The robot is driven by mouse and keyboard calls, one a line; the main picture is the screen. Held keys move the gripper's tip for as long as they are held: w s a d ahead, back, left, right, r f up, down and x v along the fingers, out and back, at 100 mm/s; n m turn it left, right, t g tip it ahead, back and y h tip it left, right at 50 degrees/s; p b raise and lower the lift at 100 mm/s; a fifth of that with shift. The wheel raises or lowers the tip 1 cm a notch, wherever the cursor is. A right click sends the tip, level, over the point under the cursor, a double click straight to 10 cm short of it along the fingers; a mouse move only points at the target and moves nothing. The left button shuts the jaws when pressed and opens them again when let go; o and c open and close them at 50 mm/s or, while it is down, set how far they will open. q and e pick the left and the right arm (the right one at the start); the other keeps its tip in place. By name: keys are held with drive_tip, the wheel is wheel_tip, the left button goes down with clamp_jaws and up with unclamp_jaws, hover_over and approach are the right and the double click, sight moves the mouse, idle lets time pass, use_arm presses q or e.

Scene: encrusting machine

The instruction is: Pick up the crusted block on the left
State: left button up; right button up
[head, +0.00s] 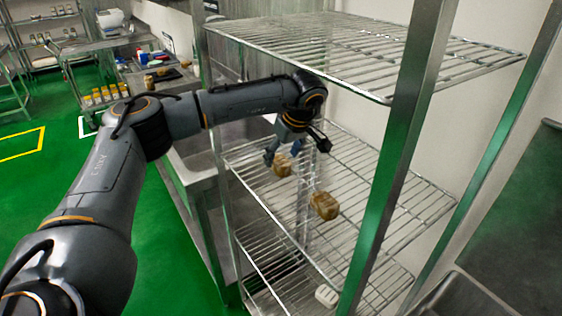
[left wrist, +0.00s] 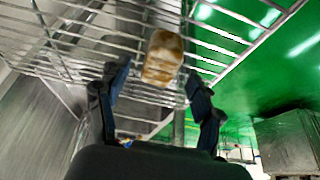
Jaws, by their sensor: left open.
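Two brown crusted blocks rest on the middle wire shelf in the head view. The left block (head: 282,166) lies farther back, and the right block (head: 324,206) lies nearer. My left gripper (head: 297,153) is open, with its fingers spread just above the left block and close to it. In the left wrist view, one pale brown block (left wrist: 162,58) shows on the wires just beyond the fingertips, between the two open fingers. It appears to be the left block. Nothing is held. My right gripper is not in view.
An upper wire shelf (head: 370,50) stands above the blocks, with my left arm passing in from the left. A metal post (head: 400,140) rises in front at the right. A white object (head: 327,296) lies on the lower shelf. The middle shelf (head: 400,222) is bare right of the blocks.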

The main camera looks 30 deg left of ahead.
sight(280, 160)
use_arm(q)
drive_tip(key=shift+x, duration=1.55)
drive_tip(key=shift+r, duration=0.1)
drive_tip(key=c, duration=1.3)
